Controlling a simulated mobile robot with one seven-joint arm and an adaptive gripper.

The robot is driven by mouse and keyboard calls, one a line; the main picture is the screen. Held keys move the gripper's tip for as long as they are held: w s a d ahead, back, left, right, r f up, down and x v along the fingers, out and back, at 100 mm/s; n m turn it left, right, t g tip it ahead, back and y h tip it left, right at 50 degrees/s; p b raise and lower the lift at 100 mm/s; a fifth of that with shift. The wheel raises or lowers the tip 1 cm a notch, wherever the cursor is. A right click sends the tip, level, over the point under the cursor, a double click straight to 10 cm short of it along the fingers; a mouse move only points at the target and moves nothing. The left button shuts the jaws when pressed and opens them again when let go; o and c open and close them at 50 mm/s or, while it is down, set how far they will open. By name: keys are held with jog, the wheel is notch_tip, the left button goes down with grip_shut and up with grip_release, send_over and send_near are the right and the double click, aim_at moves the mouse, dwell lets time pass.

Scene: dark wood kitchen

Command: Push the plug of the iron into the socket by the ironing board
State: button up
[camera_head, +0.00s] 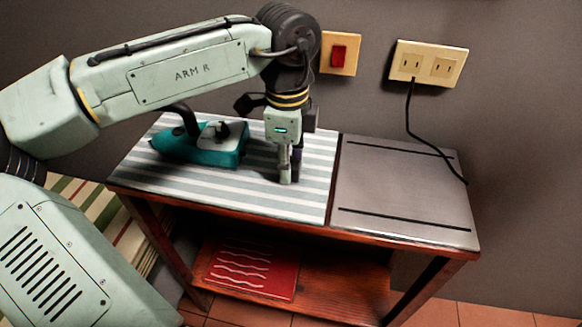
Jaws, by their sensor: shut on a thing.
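The teal iron (197,147) lies on the left of the striped ironing board (240,201), its dark handle toward the wall. My gripper (287,168) points down over the board, to the right of the iron and apart from it. It is shut on a small dark thing, mostly hidden by the fingers; I cannot tell whether this is the iron's plug. The cream double socket (428,64) is on the wall above the right side of the table. A black cord (412,120) hangs from its left outlet; its plug is not clearly distinguishable, nor is any link to the iron.
A red switch (339,54) is on the wall left of the socket. The grey metal plate (400,193) right of the board is bare except for the cord along its right edge.

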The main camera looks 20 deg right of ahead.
jog(key=shift+r, duration=0.55)
notch_tip(320, 180, up, 2)
jog(key=shift+d+r, duration=0.1)
jog(key=shift+r, duration=0.05)
jog(key=s+a, duration=0.2)
jog(key=s, duration=0.3)
jog(key=s+a+r+b, duration=0.1)
jog(key=s+a, duration=0.1)
jog(key=s, duration=0.3)
jog(key=s+a+b, duration=0.1)
jog(key=s, duration=0.4)
jog(key=shift+a+r, duration=0.3)
jog(key=shift+a, duration=0.1)
